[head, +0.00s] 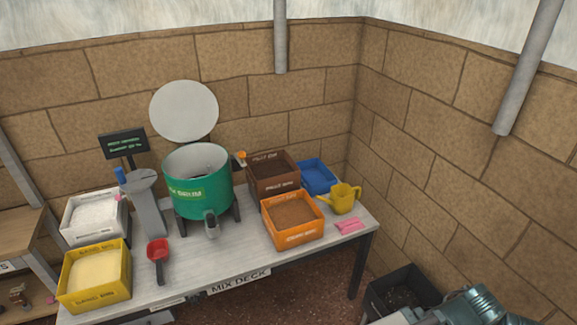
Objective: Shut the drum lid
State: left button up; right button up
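The green mixing drum (198,190) stands on the grey table, between dark supports. Its round pale lid (184,110) is raised, standing nearly upright behind the drum's mouth. The drum's mouth is open and its grey inside shows; I cannot make out its contents. A grey fitting (210,223) sticks out at the drum's front. Neither gripper's fingers can be seen. A grey-teal arm part of mine shows at the bottom right, well away from the drum.
On the table (240,258), white (93,232) and yellow (112,290) bins stand left; brown (272,187), orange (292,236) and blue (318,178) containers stand right. A grey stand (147,205), red scoop (158,252) and yellow watering can (343,200) are nearby. A black bin (400,275) is below right.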

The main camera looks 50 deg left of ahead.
aim_at(182, 111)
jog(key=u, duration=2.45)
